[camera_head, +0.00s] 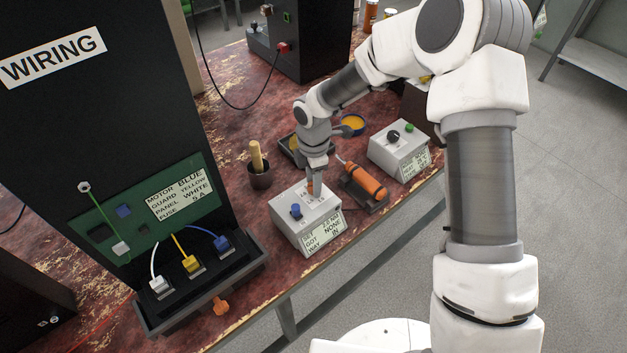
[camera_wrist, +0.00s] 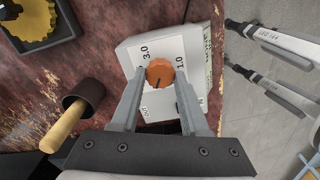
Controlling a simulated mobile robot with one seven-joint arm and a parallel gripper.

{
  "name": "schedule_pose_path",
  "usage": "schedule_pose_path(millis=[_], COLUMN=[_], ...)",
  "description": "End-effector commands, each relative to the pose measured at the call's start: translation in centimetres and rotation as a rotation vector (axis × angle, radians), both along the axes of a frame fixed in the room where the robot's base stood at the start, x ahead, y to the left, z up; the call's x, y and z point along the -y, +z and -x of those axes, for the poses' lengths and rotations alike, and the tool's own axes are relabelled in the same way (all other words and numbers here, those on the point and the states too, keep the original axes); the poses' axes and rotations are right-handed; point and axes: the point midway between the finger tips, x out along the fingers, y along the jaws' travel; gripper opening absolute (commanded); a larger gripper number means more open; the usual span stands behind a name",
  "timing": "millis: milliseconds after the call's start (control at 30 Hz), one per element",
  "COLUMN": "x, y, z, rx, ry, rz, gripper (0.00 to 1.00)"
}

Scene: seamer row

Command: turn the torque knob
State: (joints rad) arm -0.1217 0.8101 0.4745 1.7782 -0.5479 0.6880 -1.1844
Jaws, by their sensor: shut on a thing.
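The torque knob (camera_wrist: 160,73) is a round orange knob with a dark pointer mark, on top of a pale box (camera_wrist: 138,50). The scale beside it reads 3.0 on the left and 1.0 on the right. My gripper (camera_wrist: 160,80) has one finger on each side of the knob and is shut on it. In the head view my gripper (camera_head: 314,190) points down at the box (camera_head: 290,231) and mostly hides the knob. A blue knob (camera_head: 296,211) sits on the same box. Its front label shows SET, GOT NONE and WAY IN.
An orange tool (camera_head: 366,182) lies in a dark holder just right of the box. A second pale box (camera_head: 408,158) with a black knob stands further right. A dark cup (camera_head: 260,178) with a wooden handle stands behind left. The wiring panel (camera_head: 150,205) is at left.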

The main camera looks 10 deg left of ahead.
Motion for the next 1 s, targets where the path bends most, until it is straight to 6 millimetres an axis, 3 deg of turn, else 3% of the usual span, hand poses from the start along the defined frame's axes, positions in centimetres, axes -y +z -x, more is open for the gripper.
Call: schedule_pose_path(millis=[33,67,200,467,633,767,1000], x=[0.0,0.0,0.0,0.0,0.0,0.0,0.0], y=[0.0,0.0,0.0,0.0,1.2,3.6,9.7], z=[0.0,0.0,0.0,0.0,-0.1,-0.1,-0.1], rx=[0.002,0.002,0.001,0.000,0.003,0.004,0.006], ry=[0.000,0.000,-0.001,-0.001,-0.001,-0.001,-0.003], rz=[-0.001,-0.001,0.000,0.000,0.001,-0.001,-0.002], gripper=[0.00,0.50,0.74,0.74,0.74,0.74,0.74])
